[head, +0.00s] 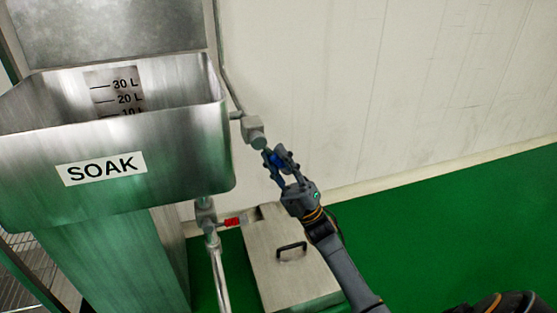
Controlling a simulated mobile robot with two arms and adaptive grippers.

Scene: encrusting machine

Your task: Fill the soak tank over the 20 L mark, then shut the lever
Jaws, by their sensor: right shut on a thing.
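The steel soak tank (215,135) stands at the left with a white SOAK label (100,168) on its front. On its inside back wall is a scale plate (115,90) with 30 L, 20 L and 10 L marks. The 10 L mark is partly cut off by the front rim, and I cannot make out a water surface. A grey valve (254,130) sits on the pipe right of the tank. My right gripper (272,158) is shut on the blue lever (275,159) just below this valve. My left gripper is not in view.
A lower valve with a red handle (233,221) is on the pipe under the tank. A steel floor box (270,235) with a black handle (291,250) stands below my right gripper. The white wall is close behind. Green floor is clear at the right.

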